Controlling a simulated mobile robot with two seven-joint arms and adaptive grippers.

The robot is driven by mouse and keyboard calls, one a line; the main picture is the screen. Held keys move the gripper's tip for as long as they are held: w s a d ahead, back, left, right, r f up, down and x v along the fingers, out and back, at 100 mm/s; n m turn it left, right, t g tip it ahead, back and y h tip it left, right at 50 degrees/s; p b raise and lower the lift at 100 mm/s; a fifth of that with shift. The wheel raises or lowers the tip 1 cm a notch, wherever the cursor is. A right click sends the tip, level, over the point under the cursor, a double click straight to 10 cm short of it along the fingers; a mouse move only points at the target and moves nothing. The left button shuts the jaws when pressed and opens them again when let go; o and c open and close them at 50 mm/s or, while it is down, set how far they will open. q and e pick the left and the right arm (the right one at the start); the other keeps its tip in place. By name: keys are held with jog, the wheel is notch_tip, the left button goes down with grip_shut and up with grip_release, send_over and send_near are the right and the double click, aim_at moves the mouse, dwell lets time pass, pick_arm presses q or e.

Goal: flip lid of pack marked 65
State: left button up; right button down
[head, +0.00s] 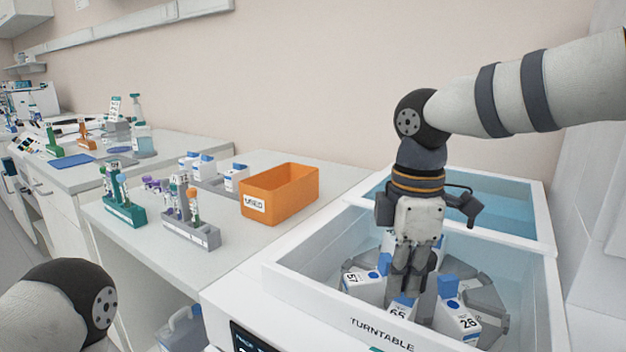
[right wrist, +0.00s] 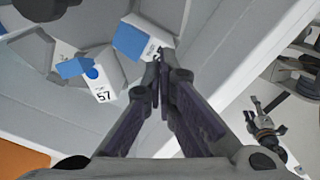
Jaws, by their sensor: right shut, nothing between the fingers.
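The white pack marked 65 (head: 398,313) stands in the turntable bin, at its front side, partly hidden behind my right gripper (head: 408,290). A little blue shows at its top in the head view. In the right wrist view a white pack with a blue lid (right wrist: 130,41) and a mostly unreadable label is right beside the fingertips (right wrist: 158,55); it looks like the same pack. My right gripper points down, its fingers closed together and empty, at this pack's edge; I cannot tell whether they touch it. Only a link of my left arm shows.
Pack 57 (head: 362,284) stands to the left and pack 26 (head: 460,323) to the right, both with blue lids, in the turntable bin (head: 300,265). Its white walls enclose the packs. An orange bin (head: 290,196) and tube racks (head: 190,232) stand on the left counter.

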aim_at(398, 314)
jog(key=shift+f, duration=2)
jog(key=shift+r, duration=0.5)
jog(key=shift+w+d+f, duration=0.1)
jog(key=shift+w+d, duration=0.05)
jog(key=shift+w, duration=0.15)
dwell(0.5)
jog(key=shift+w+d+r+p, duration=0.15)
jog(key=shift+w+r, duration=0.05)
jog(key=shift+r, duration=0.3)
jog(key=shift+w+d+r+p, duration=0.15)
jog(key=shift+w+r, duration=0.05)
jog(key=shift+r, duration=0.3)
dwell(1.3)
jog(key=shift+w+d+r, duration=0.35)
jog(key=shift+w+d, duration=0.05)
jog(key=shift+w, duration=0.2)
dwell(1.1)
jog(key=shift+r, duration=0.1)
jog(key=shift+s+a+r, duration=0.25)
jog(key=shift+s+r, duration=0.15)
jog(key=shift+r, duration=0.1)
